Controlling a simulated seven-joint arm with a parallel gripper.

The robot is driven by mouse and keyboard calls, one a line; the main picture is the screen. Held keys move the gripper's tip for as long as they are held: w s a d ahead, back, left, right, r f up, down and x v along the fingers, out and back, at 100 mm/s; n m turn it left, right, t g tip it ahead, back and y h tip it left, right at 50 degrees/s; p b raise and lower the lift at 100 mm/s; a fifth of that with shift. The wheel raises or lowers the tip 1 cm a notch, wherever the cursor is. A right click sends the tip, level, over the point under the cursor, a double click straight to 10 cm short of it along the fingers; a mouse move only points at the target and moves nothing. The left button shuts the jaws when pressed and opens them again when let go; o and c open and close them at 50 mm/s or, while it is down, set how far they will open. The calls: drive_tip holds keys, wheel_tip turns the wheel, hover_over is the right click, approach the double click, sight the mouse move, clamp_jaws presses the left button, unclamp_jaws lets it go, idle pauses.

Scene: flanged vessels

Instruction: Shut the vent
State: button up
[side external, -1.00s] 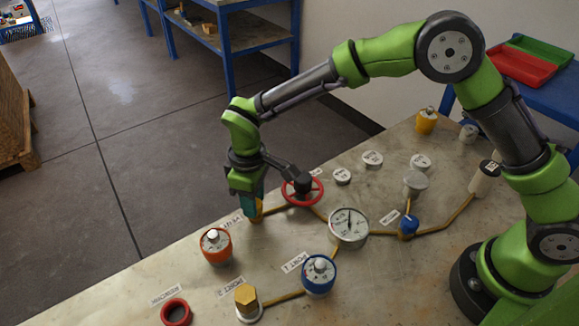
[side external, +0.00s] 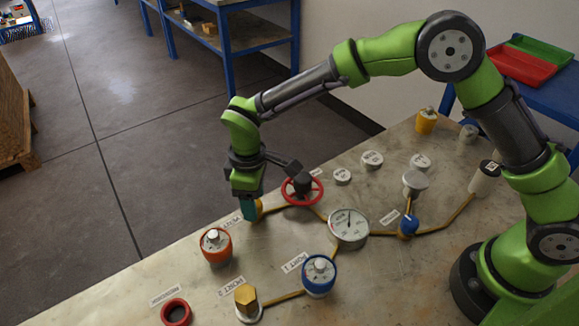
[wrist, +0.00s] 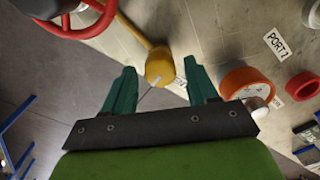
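A yellow fitting (side external: 259,208) sits at the end of a yellow pipe on the bench; it also shows in the wrist view (wrist: 158,66). My gripper (side external: 248,209) points down at this fitting. In the wrist view its two teal fingers (wrist: 161,80) are apart, with the fitting showing between and beyond their tips. I cannot tell whether either finger touches it. A red handwheel (side external: 301,192) stands on the same pipe behind the gripper.
An orange-sided vessel (side external: 216,247) stands close in front of my gripper. A blue vessel (side external: 319,277), a gauge (side external: 349,228), a hex-topped yellow fitting (side external: 247,300) and a red ring (side external: 176,313) occupy the bench nearby. Several white-topped caps lie toward the back.

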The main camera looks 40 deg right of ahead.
idle(0.3)
wheel_tip(320, 180, up, 17)
drive_tip(key=shift+f, duration=0.1)
idle(0.4)
drive_tip(key=s+d+r+m+t, duration=0.1)
drive_tip(key=s+d+m+t, duration=0.1)
drive_tip(key=s+d+m, duration=0.2)
drive_tip(key=s+d+r+m+t+y, duration=0.1)
drive_tip(key=s+d+m, duration=0.3)
drive_tip(key=s+d, duration=0.4)
drive_tip(key=s+d+r+m+t+y, duration=0.1)
drive_tip(key=s+d+r+m+t, duration=0.1)
drive_tip(key=s+d+m+t, duration=0.2)
drive_tip(key=shift+s+d+m, duration=0.2)
drive_tip(key=shift+s+d, duration=0.3)
drive_tip(key=shift+d, duration=0.7)
drive_tip(key=shift+s+d+m, duration=0.2)
drive_tip(key=shift+s+d, duration=0.25)
drive_tip(key=shift+d, duration=0.8)
drive_tip(key=shift+s+d+m, duration=0.2)
drive_tip(key=shift+s+d, duration=0.3)
drive_tip(key=shift+d, duration=0.7)
